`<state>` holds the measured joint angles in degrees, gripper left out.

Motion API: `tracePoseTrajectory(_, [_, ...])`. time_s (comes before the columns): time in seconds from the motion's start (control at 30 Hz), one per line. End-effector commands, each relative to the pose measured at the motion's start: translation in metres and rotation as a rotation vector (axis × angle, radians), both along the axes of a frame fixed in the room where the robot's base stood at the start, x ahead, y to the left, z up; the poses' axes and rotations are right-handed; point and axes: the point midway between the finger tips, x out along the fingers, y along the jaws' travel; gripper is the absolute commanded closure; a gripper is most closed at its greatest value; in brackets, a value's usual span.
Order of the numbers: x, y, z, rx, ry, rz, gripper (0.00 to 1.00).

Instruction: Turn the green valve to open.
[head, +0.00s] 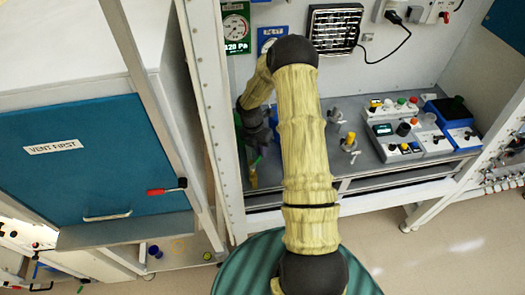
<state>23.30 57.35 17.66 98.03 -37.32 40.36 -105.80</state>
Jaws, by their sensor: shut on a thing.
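My gripper (252,150) hangs down at the left end of the grey bench, below my bent arm. It is dark and small in the picture, and its fingers are partly hidden by the wrist. A small patch of the green valve (255,161) shows right at the fingers, and my gripper is shut on it. How far the valve is turned cannot be made out. A small yellow part (253,181) shows just below the green patch.
A control box with buttons (392,127) and a blue unit (449,113) sit further right. A white frame post (215,120) rises close left of my gripper. A blue cabinet door (90,160) is at left.

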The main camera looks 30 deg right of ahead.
Motion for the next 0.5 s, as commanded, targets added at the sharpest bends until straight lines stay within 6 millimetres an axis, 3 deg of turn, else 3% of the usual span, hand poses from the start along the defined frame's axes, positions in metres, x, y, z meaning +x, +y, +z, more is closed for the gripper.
tracePoseTrajectory(0.5, [0.0041,0.0013,0.0018,-0.001,-0.007,0.035,1.00])
